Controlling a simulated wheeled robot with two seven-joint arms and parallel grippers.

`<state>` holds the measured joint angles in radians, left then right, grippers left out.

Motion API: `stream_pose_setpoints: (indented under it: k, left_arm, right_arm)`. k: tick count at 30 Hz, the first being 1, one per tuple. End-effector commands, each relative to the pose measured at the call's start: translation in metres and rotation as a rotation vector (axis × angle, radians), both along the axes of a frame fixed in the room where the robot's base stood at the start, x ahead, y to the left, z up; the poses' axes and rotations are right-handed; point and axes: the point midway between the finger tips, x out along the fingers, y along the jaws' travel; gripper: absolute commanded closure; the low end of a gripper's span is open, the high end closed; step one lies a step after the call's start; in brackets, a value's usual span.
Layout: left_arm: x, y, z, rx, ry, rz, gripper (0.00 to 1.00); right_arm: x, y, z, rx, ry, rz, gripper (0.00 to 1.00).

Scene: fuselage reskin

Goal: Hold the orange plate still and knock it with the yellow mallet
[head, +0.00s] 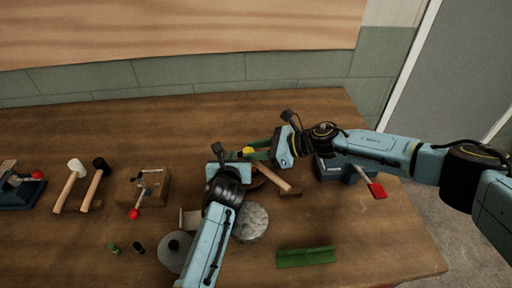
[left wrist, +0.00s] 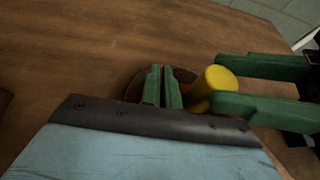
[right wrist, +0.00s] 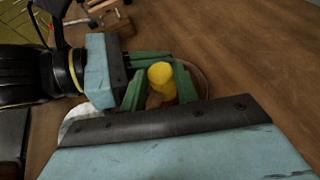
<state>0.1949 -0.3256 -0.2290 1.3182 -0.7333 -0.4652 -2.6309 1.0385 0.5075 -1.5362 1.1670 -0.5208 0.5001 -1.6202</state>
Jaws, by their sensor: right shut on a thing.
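The yellow mallet head (head: 249,151) is between the green fingers of my right gripper (head: 268,152). It also shows in the right wrist view (right wrist: 161,76) and the left wrist view (left wrist: 217,82). A wooden handle (head: 275,179) slants below my right gripper. My left gripper (head: 230,155) is low beside the mallet head; its fingers (left wrist: 163,88) are close together with a narrow gap, and I cannot tell whether they pinch anything. A round brown rim (left wrist: 134,90) shows behind them. A small orange-red patch (left wrist: 194,88) shows beside the yellow head; most of the orange plate is hidden.
White-headed (head: 74,165) and black-headed (head: 98,163) mallets lie left, near a wooden block (head: 157,184) with a red-knobbed clamp. A grey round stone-like block (head: 251,222), a grey disc (head: 174,252) and a green block (head: 306,257) are in front. A red-handled tool (head: 376,190) is right.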

Motion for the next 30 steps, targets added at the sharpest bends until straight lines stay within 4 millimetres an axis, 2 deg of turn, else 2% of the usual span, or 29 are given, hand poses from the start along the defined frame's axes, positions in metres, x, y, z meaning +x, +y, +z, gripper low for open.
stream_pose_setpoints:
  k: [5,15,30]
  left_arm:
    - [0.000,0.000,0.000,0.000,0.000,0.000,1.00]
    - [0.000,0.000,0.000,0.000,0.000,0.000,1.00]
    - [0.000,0.000,0.000,0.000,0.000,0.000,1.00]
  right_arm:
    - [0.000,0.000,0.003,-0.002,-0.001,0.001,0.99]
    - [0.000,0.000,0.032,-0.001,-0.001,0.000,0.99]
    - [0.000,0.000,0.034,-0.001,0.000,0.000,0.99]
